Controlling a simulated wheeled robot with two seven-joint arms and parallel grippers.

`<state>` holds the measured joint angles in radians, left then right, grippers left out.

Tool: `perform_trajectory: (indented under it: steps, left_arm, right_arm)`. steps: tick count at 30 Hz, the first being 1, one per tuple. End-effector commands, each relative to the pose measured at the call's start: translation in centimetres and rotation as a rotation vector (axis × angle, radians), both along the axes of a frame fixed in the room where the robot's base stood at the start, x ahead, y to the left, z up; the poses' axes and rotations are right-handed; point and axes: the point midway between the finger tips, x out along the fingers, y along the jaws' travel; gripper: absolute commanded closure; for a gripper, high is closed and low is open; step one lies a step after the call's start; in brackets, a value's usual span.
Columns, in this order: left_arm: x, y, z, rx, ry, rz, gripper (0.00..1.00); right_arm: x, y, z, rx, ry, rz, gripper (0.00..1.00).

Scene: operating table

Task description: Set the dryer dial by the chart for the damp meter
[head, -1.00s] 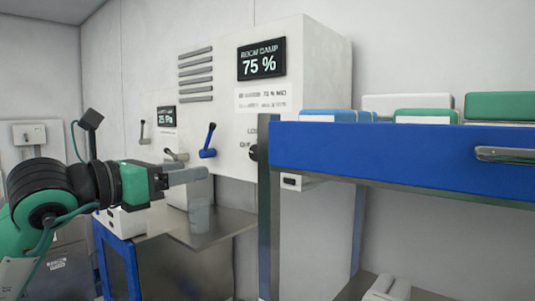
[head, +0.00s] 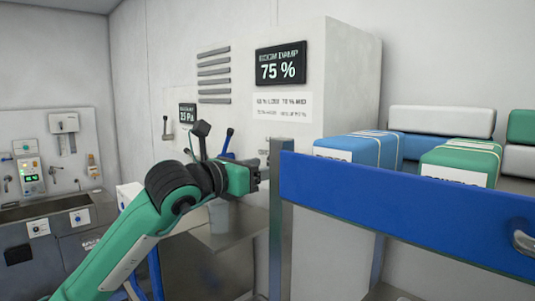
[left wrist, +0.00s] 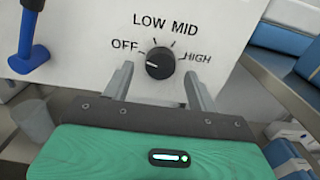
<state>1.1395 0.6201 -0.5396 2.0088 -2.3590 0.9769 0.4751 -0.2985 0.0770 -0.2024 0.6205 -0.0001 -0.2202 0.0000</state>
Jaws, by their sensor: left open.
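The damp meter (head: 281,62) is a black display on the white dryer cabinet (head: 350,90) and reads 75 %. The chart (head: 282,107) is a white label below it; LOW and MID are readable, but some of its small print is blurred. The black dial (left wrist: 160,63) has OFF, LOW, MID and HIGH around it in the left wrist view; its white mark seems to point left, towards OFF. My left gripper (left wrist: 159,72) is open, its fingers on either side of the dial; contact is unclear. In the head view the left gripper (head: 262,177) is at the cabinet front. My right gripper is not in view.
A blue lever (left wrist: 28,45) is left of the dial. A blue-fronted shelf (head: 400,205) with wrapped packs (head: 460,160) stands close on the right. A grey cup (head: 219,215) sits on the metal table below. A sink unit (head: 55,230) stands far left.

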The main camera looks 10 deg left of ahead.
Motion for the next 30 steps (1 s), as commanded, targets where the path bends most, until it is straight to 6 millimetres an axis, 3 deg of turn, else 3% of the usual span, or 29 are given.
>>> perform_trajectory:
  steps: [6, 15, 22, 30]
  left_arm:
    - [1.4, -0.9, 0.1, 0.000, 0.000, 0.000, 0.42]
    - [1.5, -1.1, -0.1, 0.001, -0.001, -0.001, 0.42]
    - [1.5, -1.1, -0.1, 0.000, 0.000, -0.001, 0.85]
    - [1.5, -1.0, -0.2, 0.015, -0.011, 0.000, 0.86]
  right_arm:
    - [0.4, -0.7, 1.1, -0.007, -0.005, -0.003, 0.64]
    - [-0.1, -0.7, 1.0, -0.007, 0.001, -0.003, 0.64]
    - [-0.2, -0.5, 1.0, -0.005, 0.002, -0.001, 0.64]
    - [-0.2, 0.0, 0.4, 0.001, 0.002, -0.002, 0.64]
